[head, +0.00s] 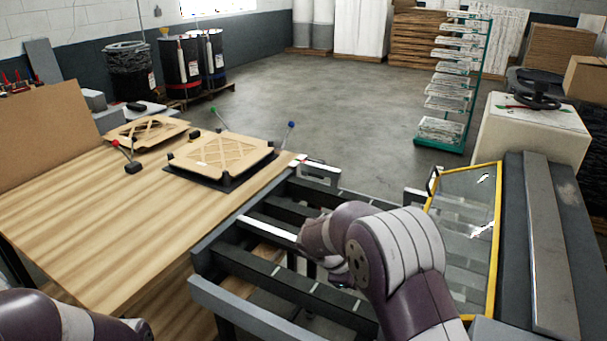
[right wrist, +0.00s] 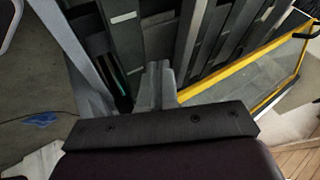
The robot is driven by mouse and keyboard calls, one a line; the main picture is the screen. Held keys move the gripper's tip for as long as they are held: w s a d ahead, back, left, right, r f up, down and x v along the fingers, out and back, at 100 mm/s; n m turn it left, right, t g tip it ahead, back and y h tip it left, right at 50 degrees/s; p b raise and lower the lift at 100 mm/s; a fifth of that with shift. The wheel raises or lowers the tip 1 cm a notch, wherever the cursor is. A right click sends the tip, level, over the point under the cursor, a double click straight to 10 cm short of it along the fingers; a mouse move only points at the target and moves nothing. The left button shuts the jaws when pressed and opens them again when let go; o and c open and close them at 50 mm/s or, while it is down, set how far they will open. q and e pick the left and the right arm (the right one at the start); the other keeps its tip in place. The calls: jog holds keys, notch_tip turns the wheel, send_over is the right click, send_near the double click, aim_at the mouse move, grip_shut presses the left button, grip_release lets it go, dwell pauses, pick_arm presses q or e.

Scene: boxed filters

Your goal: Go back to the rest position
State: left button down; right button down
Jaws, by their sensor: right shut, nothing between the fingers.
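My right arm (head: 400,250) reaches over the dark metal rail frame in the head view, and its bent part hides its own gripper there. In the right wrist view my right gripper (right wrist: 156,85) is shut and empty, with its fingers together above the dark rails (right wrist: 190,35). Only part of my left arm (head: 60,318) shows at the bottom left of the head view. Its gripper is out of view.
A wooden table (head: 90,220) at the left bears a tan framed filter (head: 222,154) and another framed piece (head: 146,130) behind it. The rail frame (head: 265,322) stands beside the table. A yellow-edged glass panel (head: 463,235) is right of my arm. Open floor (head: 330,110) lies beyond.

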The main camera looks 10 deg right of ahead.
jog(key=w+a+n+t+y, duration=0.2)
jog(key=w+n+t, duration=0.2)
jog(key=w+n, duration=0.15)
jog(key=s+a+f+n+y, duration=0.1)
jog(key=s+a+n+y, duration=0.55)
jog(key=n, duration=0.35)
jog(key=s+d+n+g, duration=0.2)
jog(key=s+d+n, duration=0.1)
jog(key=s, duration=0.8)
jog(key=s+d+n+g+h, duration=0.1)
jog(key=s+d+n+g, duration=0.2)
jog(key=s, duration=0.8)
jog(key=r+n, duration=0.1)
jog(key=n, duration=0.1)
jog(key=shift+s+d+n, duration=0.2)
jog(key=shift+d+n, duration=0.1)
jog(key=shift+n, duration=0.05)
jog(key=shift+h, duration=0.25)
